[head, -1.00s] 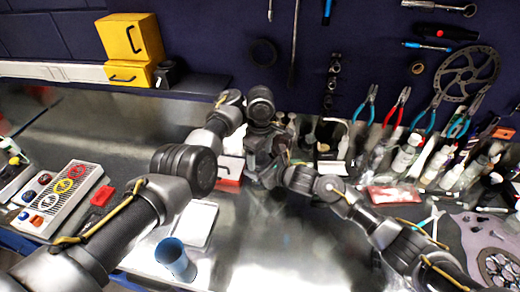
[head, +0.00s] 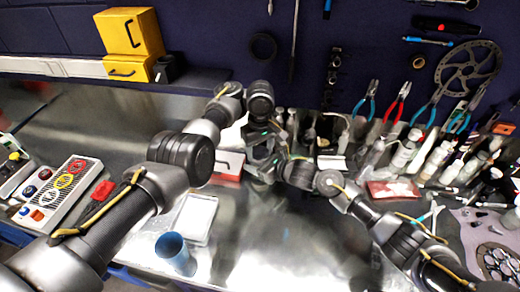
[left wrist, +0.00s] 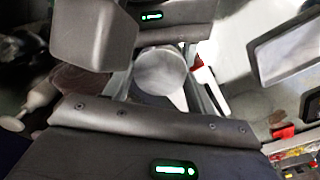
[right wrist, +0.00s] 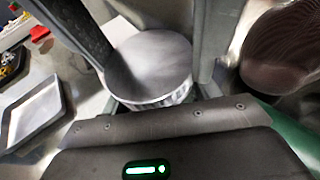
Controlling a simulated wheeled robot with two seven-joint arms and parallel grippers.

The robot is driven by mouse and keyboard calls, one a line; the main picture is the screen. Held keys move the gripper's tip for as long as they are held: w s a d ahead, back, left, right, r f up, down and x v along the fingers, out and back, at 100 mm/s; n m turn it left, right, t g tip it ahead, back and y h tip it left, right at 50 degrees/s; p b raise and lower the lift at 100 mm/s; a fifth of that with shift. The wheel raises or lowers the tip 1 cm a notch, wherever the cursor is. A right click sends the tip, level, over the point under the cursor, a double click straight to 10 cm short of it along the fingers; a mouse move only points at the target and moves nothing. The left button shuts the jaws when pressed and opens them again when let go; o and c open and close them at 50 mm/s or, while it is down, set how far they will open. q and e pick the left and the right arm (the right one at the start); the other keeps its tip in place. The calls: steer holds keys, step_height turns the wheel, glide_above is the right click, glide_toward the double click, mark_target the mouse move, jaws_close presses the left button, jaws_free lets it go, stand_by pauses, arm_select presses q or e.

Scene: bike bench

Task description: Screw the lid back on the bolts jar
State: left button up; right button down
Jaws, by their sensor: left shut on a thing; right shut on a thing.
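My two grippers meet over the middle of the bench in the head view. My left gripper (head: 262,150) comes down from above, with my right gripper (head: 275,172) close against it from the right. A round grey lid (right wrist: 150,65) with a ribbed edge shows between the fingers in the right wrist view, and as a pale disc in the left wrist view (left wrist: 160,68). My left gripper appears shut on the lid. My right gripper appears shut on the bolts jar, which is mostly hidden. I cannot tell whether the lid is seated or threaded.
A blue cup (head: 175,252) and a shallow pale tray (head: 197,218) stand at front left. A red container (head: 228,168) is just left of the grippers. Several bottles (head: 405,150) crowd the right. A button panel (head: 62,190) lies far left. The front middle is clear.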

arm_select(q)
steer(key=shift+m, duration=0.7)
steer(key=o, duration=1.1)
steer(key=shift+r, duration=0.1)
steer(key=shift+r, duration=2.2)
steer(key=shift+c, duration=0.5)
